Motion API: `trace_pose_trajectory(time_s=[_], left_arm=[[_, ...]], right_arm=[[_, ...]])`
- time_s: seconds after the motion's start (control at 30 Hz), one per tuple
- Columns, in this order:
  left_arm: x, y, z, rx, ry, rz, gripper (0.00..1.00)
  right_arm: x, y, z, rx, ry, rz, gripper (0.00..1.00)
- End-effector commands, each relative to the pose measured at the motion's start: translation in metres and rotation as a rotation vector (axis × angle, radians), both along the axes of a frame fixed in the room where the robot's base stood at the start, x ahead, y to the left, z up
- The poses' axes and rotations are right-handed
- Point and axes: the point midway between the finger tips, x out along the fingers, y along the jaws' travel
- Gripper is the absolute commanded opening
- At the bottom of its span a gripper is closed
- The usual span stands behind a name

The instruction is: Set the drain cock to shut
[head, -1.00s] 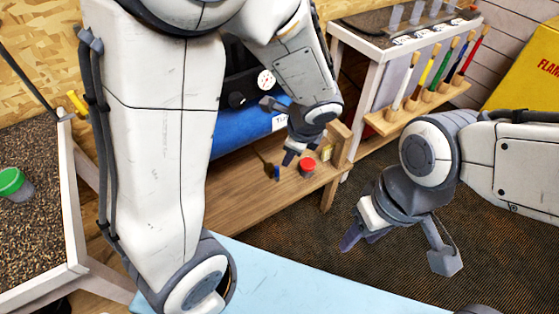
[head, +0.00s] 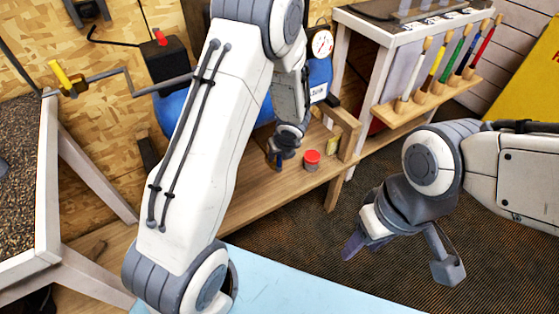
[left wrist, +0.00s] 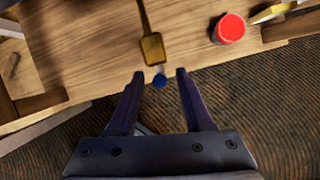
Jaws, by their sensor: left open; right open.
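Contact cannot be told. In the head view my left gripper (head: 275,161) is low over the wooden bench, in front of the blue tank (head: 172,115); the cock is mostly hidden there. My right gripper (head: 398,260) is open and empty over the carpet at the right.
A red-lidded jar (head: 312,160) stands on the wooden bench (head: 250,198) right of my left gripper. A pressure gauge (head: 322,43) is above it. A rack of coloured-handled tools (head: 435,92) is at the right. A light blue surface (head: 290,285) lies in front.

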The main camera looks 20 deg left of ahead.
Motion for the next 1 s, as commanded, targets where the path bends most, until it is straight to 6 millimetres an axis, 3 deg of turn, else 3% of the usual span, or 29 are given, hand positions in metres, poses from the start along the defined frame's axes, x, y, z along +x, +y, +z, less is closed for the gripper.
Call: trace_pose_trajectory(time_s=[0.1,0.4,0.43,0.53,0.57,1.0], left_arm=[[0.0024,0.0021,-0.0088,0.0,0.0,0.001,0.51],[0.0031,0.0028,-0.0094,-0.001,0.0,0.002,0.51],[0.0031,0.0028,-0.0094,-0.001,0.0,0.002,0.43],[0.0031,0.0028,-0.0094,-0.001,0.0,0.002,0.05],[0.0031,0.0028,-0.0094,-0.001,0.0,0.002,0.0],[0.003,0.0026,-0.0093,-0.001,0.0,0.002,0.0]], right_arm=[[-0.0001,0.0,-0.0045,0.0,0.0,0.0,0.5],[0.0,0.0,-0.0043,0.0,0.0,0.0,0.5],[-0.0001,0.0,-0.0043,0.0,0.0,0.0,0.5],[0.0,0.0,-0.0043,0.0,0.0,0.0,0.5],[-0.0001,0.0,-0.0043,0.0,0.0,0.0,0.5],[0.0,0.0,-0.0043,0.0,0.0,0.0,0.5]])
